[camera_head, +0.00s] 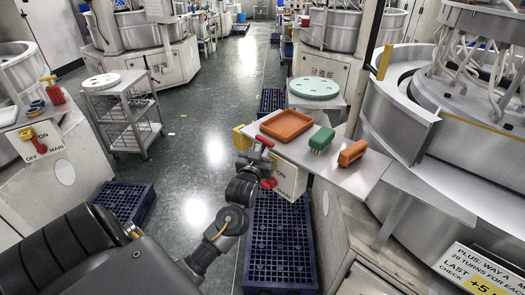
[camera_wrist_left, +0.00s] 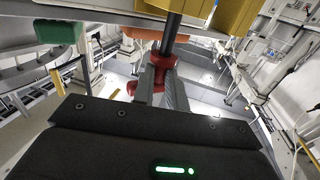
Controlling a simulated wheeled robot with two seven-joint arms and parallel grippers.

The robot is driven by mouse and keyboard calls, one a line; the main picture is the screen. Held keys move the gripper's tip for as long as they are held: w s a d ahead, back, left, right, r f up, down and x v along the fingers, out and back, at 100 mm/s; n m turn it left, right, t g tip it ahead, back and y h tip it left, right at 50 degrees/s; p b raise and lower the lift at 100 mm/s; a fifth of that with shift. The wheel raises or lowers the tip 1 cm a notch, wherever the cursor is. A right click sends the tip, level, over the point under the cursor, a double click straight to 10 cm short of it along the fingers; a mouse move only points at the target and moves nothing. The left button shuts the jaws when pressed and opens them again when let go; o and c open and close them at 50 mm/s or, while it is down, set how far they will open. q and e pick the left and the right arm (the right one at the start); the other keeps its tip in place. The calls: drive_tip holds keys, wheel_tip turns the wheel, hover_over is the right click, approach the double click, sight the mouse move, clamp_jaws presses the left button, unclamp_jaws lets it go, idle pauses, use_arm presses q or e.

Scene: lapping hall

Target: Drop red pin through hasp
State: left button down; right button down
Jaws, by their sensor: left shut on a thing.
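My left gripper (camera_head: 256,160) is beside the switch panel (camera_head: 290,178) at the near end of the shelf. It is shut on the red pin (camera_head: 264,141), whose red top shows just above the jaws. In the left wrist view a red part (camera_wrist_left: 164,61) sits between the fingertips, with a dark rod running from it to the upper edge. A yellow piece (camera_head: 241,136), possibly the hasp, is just left of the pin; whether they touch is unclear. The switch panel is partly hidden by the gripper. My right gripper does not show.
The grey shelf (camera_head: 352,178) holds an orange tray (camera_head: 286,125), a green brush-like block (camera_head: 321,139) and an orange block (camera_head: 352,153). A blue pallet (camera_head: 279,245) lies below. A similar switch panel (camera_head: 38,142) is at left. The aisle is clear.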

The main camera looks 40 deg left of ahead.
use_arm(q)
drive_tip(key=shift+f+b, duration=1.15)
drive_tip(key=shift+f, duration=1)
drive_tip(key=c, duration=1.3)
unclamp_jaws()
drive_tip(key=shift+c, duration=0.2)
drive_tip(key=b+v, duration=0.2)
drive_tip(key=v, duration=0.9)
drive_tip(key=shift+b, duration=0.3)
drive_tip(key=shift+a+r, duration=0.1)
